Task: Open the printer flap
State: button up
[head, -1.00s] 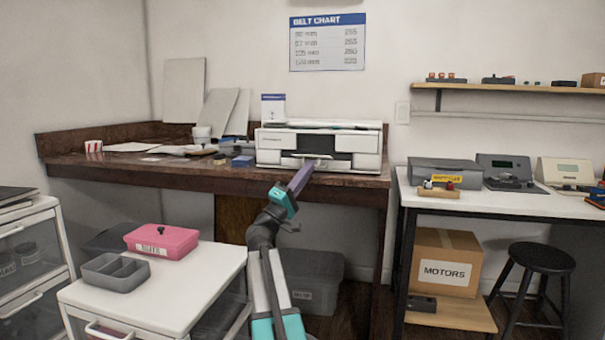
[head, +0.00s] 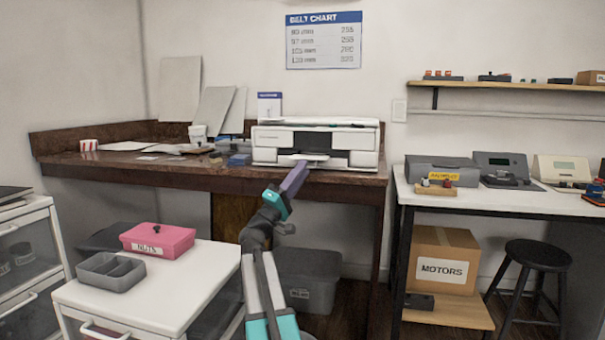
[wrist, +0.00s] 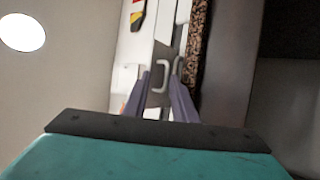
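The white printer (head: 273,139) stands on the brown bench, with a dark recess (head: 322,141) in the middle of its front. A pale ledge-like part (head: 303,157), seemingly the flap, shows low at the front above my gripper (head: 298,176). How far the flap is open is unclear. In the wrist view my two purple fingers (wrist: 160,88) are apart.
The bench front edge (head: 215,178) runs just below the printer; it also shows in the wrist view (wrist: 196,60). A white cabinet (head: 175,285) with a pink box (head: 157,240) stands at the front left.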

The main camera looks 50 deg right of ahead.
jog(key=b+v, duration=0.2)
jog(key=v, duration=0.4)
jog(key=shift+a+f, duration=0.2)
jog(key=shift+a, duration=0.05)
jog(key=shift+s, duration=0.1)
dwell(0.4)
